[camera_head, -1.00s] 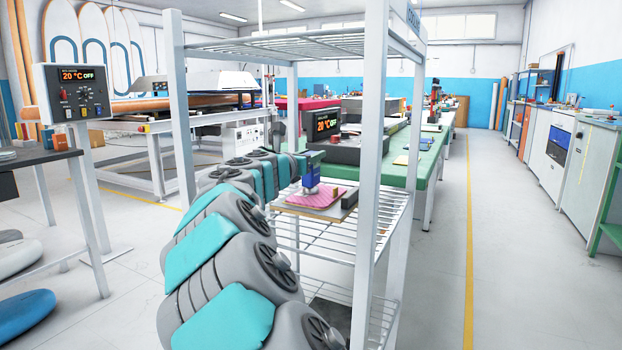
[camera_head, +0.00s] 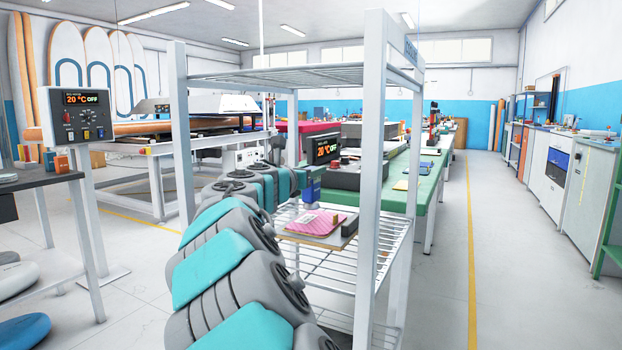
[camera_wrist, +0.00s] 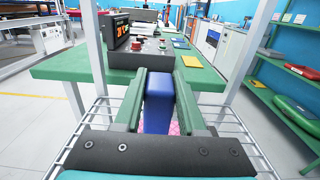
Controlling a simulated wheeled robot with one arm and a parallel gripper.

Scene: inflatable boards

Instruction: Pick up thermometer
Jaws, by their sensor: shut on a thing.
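The thermometer, seen as a blue upright body (camera_head: 311,184) with a pale lower end, is at the shelf rack in the head view. It also shows as a blue block (camera_wrist: 158,103) in the wrist view. My gripper (camera_wrist: 157,82) has its two green fingers on either side of it and is shut on it. In the head view its lower end appears just above the back edge of a pink patterned pad (camera_head: 328,223). The gap is too small to judge exactly. The fingers hide its sides in the wrist view.
White rack posts (camera_head: 369,180) stand close on both sides, with a wire top shelf (camera_head: 290,77) above. A dark block (camera_head: 349,226) lies right of the pad. Behind are a green table (camera_wrist: 85,62) and a control box (camera_wrist: 142,53). The right aisle is clear.

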